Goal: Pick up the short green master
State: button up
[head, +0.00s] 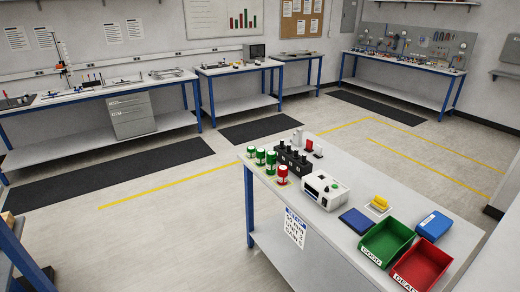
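Three green-and-white cylinders stand in a row at the left end of the near table: the leftmost (250,151), the middle one (260,157) and the right one (271,163). The right one looks taller than the other two. They are small in view, and I cannot tell for sure which is the short green master. A red-and-white cylinder (283,173) stands at the right end of the row. My gripper is not in view.
The near table (335,225) also holds a black rack (292,160), a white instrument (325,190), a dark blue pad (356,221), a green bin (386,240), a red bin (422,265) and a blue case (433,225). Open floor (170,240) lies left of the table.

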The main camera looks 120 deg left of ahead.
aim_at(251, 152)
jog(key=u, duration=3.85)
jog(key=z, duration=0.25)
jog(key=i+j+z, duration=0.25)
jog(key=z, duration=0.15)
jog(key=i+j+z, duration=0.2)
jog(key=j+z, duration=0.15)
jog(key=i+j+z, duration=0.15)
jog(key=j+z, duration=0.25)
jog(key=i+j+z, duration=0.1)
jog(key=j, duration=0.55)
jog(key=i+j+z, duration=0.1)
jog(key=j, duration=0.6)
jog(key=i+j+z, duration=0.1)
jog(key=j, duration=0.55)
jog(key=i+j+z, duration=0.1)
jog(key=j, duration=0.6)
jog(key=i+j, duration=0.1)
jog(key=j, duration=0.55)
jog(key=i+j, duration=0.1)
jog(key=j, duration=0.55)
